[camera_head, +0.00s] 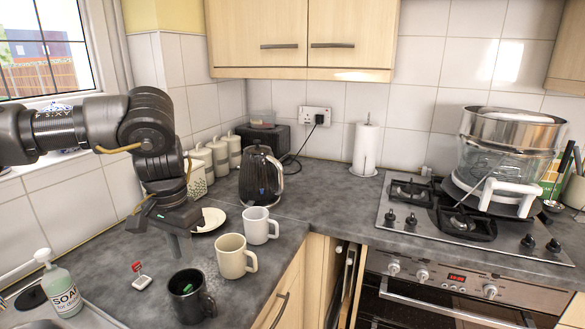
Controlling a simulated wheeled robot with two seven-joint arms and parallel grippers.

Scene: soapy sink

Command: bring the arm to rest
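My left arm comes in from the left, and its dark gripper (172,243) hangs over the counter (125,250), pointing down. It is above the counter left of the white mug (260,226), in front of a plate (209,221). I see no object held in it; whether the fingers are open or shut is not clear. A cream mug (234,257) stands to its lower right. A dark mug (190,298) with something green inside stands nearer the front. My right gripper is not in view.
A soap bottle (61,287) stands by the sink edge at the lower left. A small red-and-white item (141,279) lies on the counter. Behind my gripper are canisters (218,158) and a black kettle (260,178). A hob (440,212) with a stacked steamer is at right.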

